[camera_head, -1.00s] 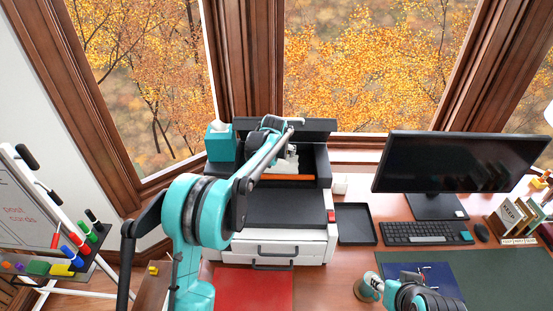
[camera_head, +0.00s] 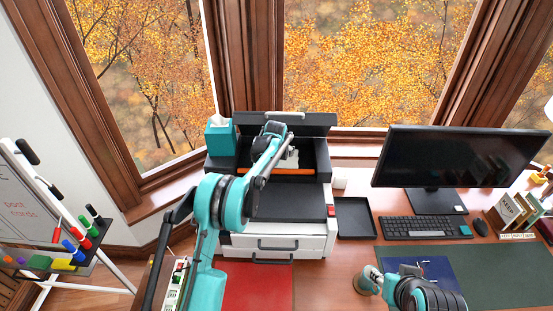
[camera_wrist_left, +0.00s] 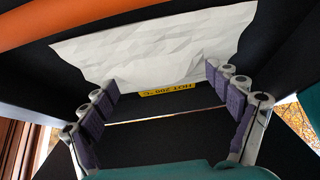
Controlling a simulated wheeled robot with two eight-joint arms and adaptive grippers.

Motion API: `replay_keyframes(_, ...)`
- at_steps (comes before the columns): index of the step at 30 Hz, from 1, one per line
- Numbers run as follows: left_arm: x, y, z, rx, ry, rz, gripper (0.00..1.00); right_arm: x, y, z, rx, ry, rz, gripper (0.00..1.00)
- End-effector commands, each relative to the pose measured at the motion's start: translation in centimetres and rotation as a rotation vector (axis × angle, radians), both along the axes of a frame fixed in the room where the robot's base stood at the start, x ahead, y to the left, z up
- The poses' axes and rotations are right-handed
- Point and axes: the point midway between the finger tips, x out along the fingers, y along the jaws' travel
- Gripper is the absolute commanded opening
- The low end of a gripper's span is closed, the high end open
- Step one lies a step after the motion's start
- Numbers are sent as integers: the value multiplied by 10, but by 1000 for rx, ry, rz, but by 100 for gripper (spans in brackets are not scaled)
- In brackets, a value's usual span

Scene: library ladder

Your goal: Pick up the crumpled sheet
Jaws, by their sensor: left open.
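The crumpled sheet (camera_head: 291,157) is white and creased, inside the open dark printer at the back of the desk. In the left wrist view the sheet (camera_wrist_left: 150,50) spreads across the top middle, below an orange bar. My left gripper (camera_wrist_left: 160,84) is open, its two fingers apart on either side of the sheet's lower part. Whether the fingertips touch it I cannot tell. In the head view my left gripper (camera_head: 275,130) reaches into the printer opening and its fingers are mostly hidden. My right gripper (camera_head: 405,275) is at the bottom right, and its fingers do not show clearly.
The printer (camera_head: 275,242) has its lid (camera_head: 310,121) raised; an orange bar (camera_head: 280,171) crosses its opening. A yellow hot-warning label (camera_wrist_left: 170,89) lies near the fingers. A tissue box (camera_head: 220,138) stands left, a black tray (camera_head: 355,217) and monitor (camera_head: 460,158) right.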

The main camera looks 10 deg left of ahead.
Motion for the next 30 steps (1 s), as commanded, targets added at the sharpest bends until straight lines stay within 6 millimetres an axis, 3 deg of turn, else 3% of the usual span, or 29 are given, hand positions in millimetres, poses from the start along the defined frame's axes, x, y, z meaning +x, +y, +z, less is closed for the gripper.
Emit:
replay_keyframes(3,0,0,0,0,0,0,86,0,0,0,0,0,0,40)
replay_keyframes(8,0,0,1,0,0,0,54,0,0,0,0,0,0,40)
replay_keyframes(22,-2,-8,8,0,0,-2,53,0,0,1,0,0,0,40)
replay_keyframes(26,-6,-27,22,0,1,-4,53,0,0,3,0,0,0,40)
replay_keyframes(30,-14,-61,40,0,0,-5,53,0,0,5,0,0,0,40)
